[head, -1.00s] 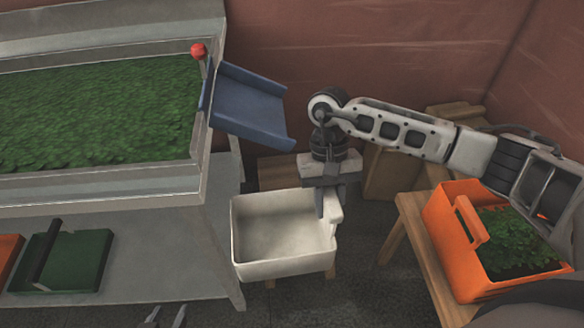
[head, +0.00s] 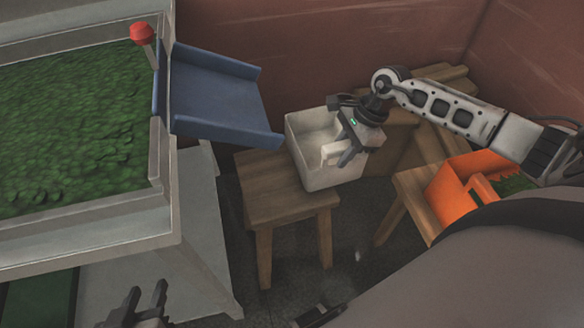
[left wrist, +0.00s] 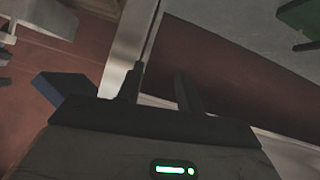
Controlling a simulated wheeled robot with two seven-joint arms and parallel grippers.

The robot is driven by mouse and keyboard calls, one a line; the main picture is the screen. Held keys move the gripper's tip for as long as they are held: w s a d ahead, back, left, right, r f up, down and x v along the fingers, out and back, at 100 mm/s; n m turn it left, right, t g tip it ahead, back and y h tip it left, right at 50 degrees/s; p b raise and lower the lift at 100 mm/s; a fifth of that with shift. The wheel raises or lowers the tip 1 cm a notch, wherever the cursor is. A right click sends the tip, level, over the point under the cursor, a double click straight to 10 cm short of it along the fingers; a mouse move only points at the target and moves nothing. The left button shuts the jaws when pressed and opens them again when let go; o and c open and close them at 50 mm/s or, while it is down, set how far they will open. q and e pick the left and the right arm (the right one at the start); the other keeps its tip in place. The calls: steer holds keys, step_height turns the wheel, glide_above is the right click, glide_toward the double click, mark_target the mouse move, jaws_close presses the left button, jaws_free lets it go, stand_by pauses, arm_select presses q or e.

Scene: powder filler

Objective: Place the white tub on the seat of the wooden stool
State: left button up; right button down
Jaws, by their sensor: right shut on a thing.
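The white tub (head: 325,179) is upright or nearly so, over the right back part of the wooden stool's seat (head: 272,200). Its right side reaches past the seat's edge. I cannot tell whether its base touches the seat. My right gripper (head: 338,158) is shut on the tub's rim or handle at the right side and hides part of it. The left front of the seat is bare. My left gripper (head: 148,302) is low at the bottom left, empty, with its fingers apart. It also shows in the left wrist view (left wrist: 158,88).
A blue chute (head: 215,98) slopes down from the green-filled hopper (head: 75,140), just left of the tub and above the stool. A red knob (head: 142,34) is at the hopper's corner. An orange crate (head: 450,195) stands on another wooden stool (head: 412,190) at right.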

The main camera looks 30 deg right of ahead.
arm_select(q)
steer(key=shift+a+p, duration=0.2)
steer(key=shift+p, duration=0.7)
arm_select(e)
steer(key=w+a+f, duration=0.2)
steer(key=a+f, duration=0.1)
steer(key=a, duration=0.8)
steer(key=shift+w+f, duration=0.15)
steer(key=shift+f, duration=0.1)
steer(key=shift+f, duration=0.25)
steer(key=c, duration=1.2)
jaws_free()
steer(key=shift+r, duration=0.1)
arm_select(q)
steer(key=shift+w+r, duration=0.1)
steer(key=shift+r, duration=0.15)
arm_select(e)
steer(key=shift+o, duration=0.2)
